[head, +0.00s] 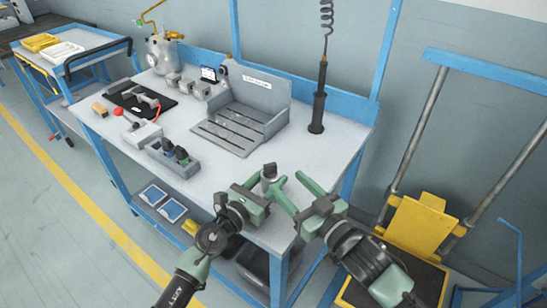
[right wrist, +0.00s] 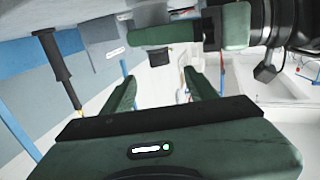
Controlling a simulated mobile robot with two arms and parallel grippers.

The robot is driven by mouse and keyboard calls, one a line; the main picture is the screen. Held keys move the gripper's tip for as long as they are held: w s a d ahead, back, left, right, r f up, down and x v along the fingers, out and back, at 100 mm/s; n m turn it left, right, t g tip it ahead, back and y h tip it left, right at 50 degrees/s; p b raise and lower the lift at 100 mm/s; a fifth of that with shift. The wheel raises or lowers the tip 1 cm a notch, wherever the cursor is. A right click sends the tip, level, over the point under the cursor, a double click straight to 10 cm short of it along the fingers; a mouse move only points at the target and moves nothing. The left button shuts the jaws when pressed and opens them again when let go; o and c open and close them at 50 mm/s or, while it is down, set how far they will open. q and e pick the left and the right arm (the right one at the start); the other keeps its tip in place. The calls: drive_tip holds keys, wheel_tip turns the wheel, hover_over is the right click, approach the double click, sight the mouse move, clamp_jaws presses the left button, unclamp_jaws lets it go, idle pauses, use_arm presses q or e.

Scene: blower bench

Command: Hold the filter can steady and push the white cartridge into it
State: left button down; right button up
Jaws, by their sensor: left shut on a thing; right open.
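The small grey can-like piece with a dark top (head: 269,171) stands upright between the fingers of my left gripper (head: 266,186), above the near right end of the bench. I take it to be the filter can. In the right wrist view its dark end (right wrist: 160,57) shows beyond a green left finger. My right gripper (head: 290,184) is open just right of it, its fingers pointing toward it. In the right wrist view my right gripper (right wrist: 160,85) has nothing between its fingertips. I cannot make out a white cartridge.
A yellow-plated trolley (head: 418,228) stands to the right. The bench surface near the grippers is clear.

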use_arm(q)
drive_tip(key=c, duration=0.7)
unclamp_jaws()
drive_tip(key=shift+o, duration=0.2)
